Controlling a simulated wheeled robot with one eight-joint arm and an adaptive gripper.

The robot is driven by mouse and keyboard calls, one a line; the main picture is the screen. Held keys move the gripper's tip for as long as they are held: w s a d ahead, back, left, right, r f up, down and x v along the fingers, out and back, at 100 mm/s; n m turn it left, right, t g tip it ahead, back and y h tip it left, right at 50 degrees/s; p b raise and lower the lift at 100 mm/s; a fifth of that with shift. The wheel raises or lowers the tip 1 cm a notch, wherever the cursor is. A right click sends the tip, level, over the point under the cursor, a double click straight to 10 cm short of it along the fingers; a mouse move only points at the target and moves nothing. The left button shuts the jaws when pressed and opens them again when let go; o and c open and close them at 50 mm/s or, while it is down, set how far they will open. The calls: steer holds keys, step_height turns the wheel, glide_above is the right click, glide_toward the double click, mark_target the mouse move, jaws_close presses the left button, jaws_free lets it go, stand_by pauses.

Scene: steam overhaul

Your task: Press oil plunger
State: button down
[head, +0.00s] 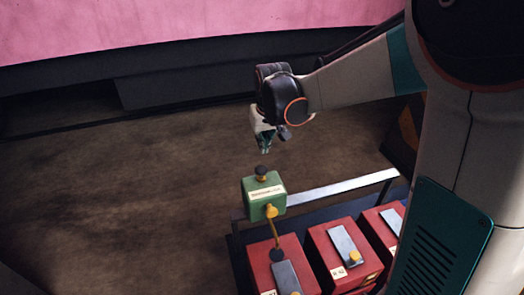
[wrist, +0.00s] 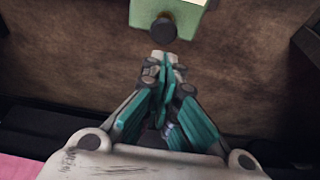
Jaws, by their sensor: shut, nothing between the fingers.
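The oil plunger is the small black knob (head: 261,172) on top of a green box (head: 264,194) with a pale label and a yellow fitting on its front. My gripper (head: 265,149) is shut and empty, pointing down just above the knob with a visible gap in the head view. In the wrist view, the shut fingertips (wrist: 161,60) lie just below the dark round knob (wrist: 163,29) in the picture. The green box (wrist: 197,17) is cut off at the top edge there.
Several red boxes (head: 337,250) with grey plates and yellow knobs stand at the lower right. A metal rail (head: 335,188) runs behind them. Brown floor (head: 120,200) is open on the left. A pink surface (head: 120,25) with a dark ledge spans the back.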

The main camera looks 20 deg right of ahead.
steer(key=shift+v, duration=1)
stand_by(1.0)
steer(key=s+f+t+b, duration=0.1)
steer(key=s+f+b, duration=0.3)
steer(key=s+b, duration=0.2)
steer(key=s+f+t+b, duration=0.1)
steer(key=s+f+b, duration=0.3)
steer(key=s, duration=0.6)
steer(key=s+f+t+b, duration=0.1)
steer(key=s+f+b, duration=0.4)
steer(key=s+b, duration=0.3)
steer(key=shift+s+t, duration=0.4)
steer(key=shift+s, duration=0.05)
